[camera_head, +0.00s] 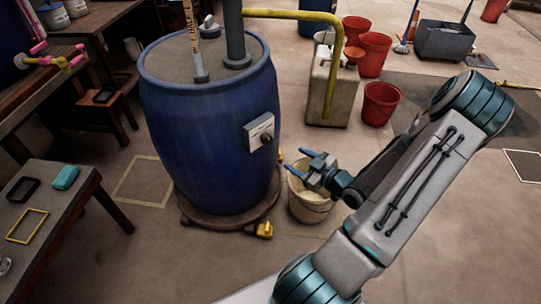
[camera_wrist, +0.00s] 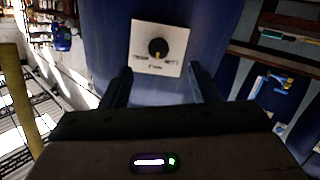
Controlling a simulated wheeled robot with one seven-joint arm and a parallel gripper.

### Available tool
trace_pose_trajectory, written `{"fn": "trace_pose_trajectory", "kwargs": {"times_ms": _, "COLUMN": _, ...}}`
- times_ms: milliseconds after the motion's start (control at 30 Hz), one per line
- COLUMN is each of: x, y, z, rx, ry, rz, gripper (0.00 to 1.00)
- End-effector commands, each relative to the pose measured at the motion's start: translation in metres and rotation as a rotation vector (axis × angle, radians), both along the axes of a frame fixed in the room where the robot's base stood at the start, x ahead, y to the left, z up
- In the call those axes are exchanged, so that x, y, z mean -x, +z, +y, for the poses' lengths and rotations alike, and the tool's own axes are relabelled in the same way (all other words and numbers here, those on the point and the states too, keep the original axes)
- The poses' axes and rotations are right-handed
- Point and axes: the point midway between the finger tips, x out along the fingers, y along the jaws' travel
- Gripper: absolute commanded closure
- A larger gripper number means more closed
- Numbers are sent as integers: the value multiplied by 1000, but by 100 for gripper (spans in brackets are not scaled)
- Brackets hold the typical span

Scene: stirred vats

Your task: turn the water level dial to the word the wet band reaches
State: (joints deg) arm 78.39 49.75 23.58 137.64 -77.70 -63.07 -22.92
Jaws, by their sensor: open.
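A large blue vat (camera_head: 205,135) stands on a round base. Its dial, a black knob (camera_head: 265,138) on a white plate (camera_head: 251,131), is on the vat's right side. The wrist view shows the knob (camera_wrist: 158,47) on the plate (camera_wrist: 174,34), its yellow mark pointing to the picture's bottom. Words stand around the knob, too small to read surely. A pale marked stick (camera_head: 192,38) rises from the vat's lid; I cannot make out its wet band or words. My gripper (camera_head: 303,162) is open and empty, right of and below the dial, apart from it. The fingers (camera_wrist: 160,74) flank the plate's lower edge.
A pale bucket (camera_head: 310,208) stands on the floor below my gripper. A yellow pipe (camera_head: 333,75) arches down right of the vat by a beige container (camera_head: 330,95). Red buckets (camera_head: 381,104) stand behind. A low table (camera_head: 45,225) is at left.

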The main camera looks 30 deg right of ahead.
Motion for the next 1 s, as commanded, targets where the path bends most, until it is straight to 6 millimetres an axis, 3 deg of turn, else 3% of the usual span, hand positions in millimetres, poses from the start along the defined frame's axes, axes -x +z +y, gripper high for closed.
{"fn": "trace_pose_trajectory", "kwargs": {"times_ms": 33, "x": 5, "y": -12, "z": -2, "rx": -32, "ry": -9, "rz": -50, "gripper": 45}}
{"fn": "trace_pose_trajectory", "kwargs": {"times_ms": 233, "x": 11, "y": -10, "z": -3, "rx": -81, "ry": -13, "rz": -159, "gripper": 45}}
{"fn": "trace_pose_trajectory", "kwargs": {"times_ms": 367, "x": 1, "y": -9, "z": 1, "rx": -84, "ry": -11, "rz": -168, "gripper": 45}}
{"fn": "trace_pose_trajectory", "kwargs": {"times_ms": 800, "x": -83, "y": -10, "z": 29, "rx": -83, "ry": -9, "rz": -165, "gripper": 45}}
{"fn": "trace_pose_trajectory", "kwargs": {"times_ms": 1000, "x": -109, "y": -9, "z": 37, "rx": -83, "ry": -12, "rz": -165, "gripper": 45}}
